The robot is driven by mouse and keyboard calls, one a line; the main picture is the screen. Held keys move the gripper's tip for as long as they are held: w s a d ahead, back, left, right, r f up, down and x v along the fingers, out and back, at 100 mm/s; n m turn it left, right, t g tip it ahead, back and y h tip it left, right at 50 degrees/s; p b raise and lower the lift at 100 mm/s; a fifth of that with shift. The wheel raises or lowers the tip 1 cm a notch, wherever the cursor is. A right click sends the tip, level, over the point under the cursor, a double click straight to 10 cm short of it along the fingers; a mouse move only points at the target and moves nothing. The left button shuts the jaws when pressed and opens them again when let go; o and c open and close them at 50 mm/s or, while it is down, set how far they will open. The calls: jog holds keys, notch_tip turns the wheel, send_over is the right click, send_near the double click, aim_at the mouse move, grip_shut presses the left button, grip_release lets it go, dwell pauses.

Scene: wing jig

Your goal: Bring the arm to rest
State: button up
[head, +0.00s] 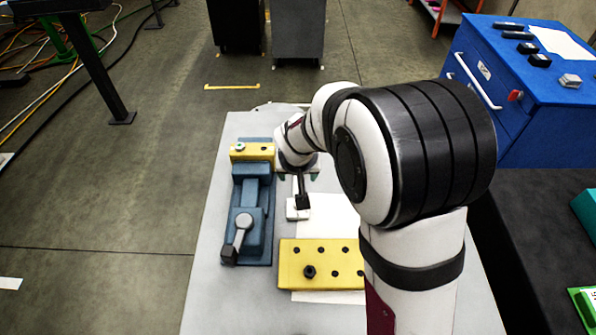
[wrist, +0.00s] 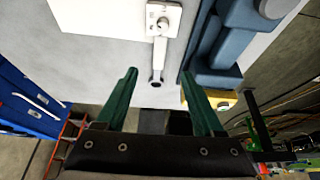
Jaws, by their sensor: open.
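My gripper (head: 298,178) hangs over the far part of the table, mostly hidden behind my arm in the head view. In the wrist view its two green fingers (wrist: 158,74) are apart, with nothing held between them. A small white block (head: 297,209) with a bar stands on the table near the fingers. It also shows in the wrist view, as a white block (wrist: 163,17) whose bar points toward the gap between the fingertips. Whether the fingers touch the bar I cannot tell.
A blue vise (head: 259,220) with a yellow block (head: 252,152) at its far end stands left of the gripper. A yellow block with holes (head: 322,260) lies nearer, on a white sheet (head: 335,215). A blue cabinet (head: 520,75) stands beyond the table (head: 225,300) at right.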

jog(key=shift+v, duration=1.05)
jog(key=s+d+r+m+g, duration=0.1)
jog(key=s+d+r+m, duration=0.2)
jog(key=s, duration=0.4)
jog(key=s+d+r+g, duration=0.25)
jog(key=s+d, duration=0.25)
jog(key=s, duration=0.3)
jog(key=s+a+r+m+g+y, duration=0.1)
jog(key=s+m, duration=0.1)
jog(key=s, duration=1.3)
jog(key=shift+a+r+m+y, duration=0.25)
jog(key=shift+m+y, duration=0.05)
jog(key=shift+y, duration=0.1)
jog(key=shift+g, duration=0.25)
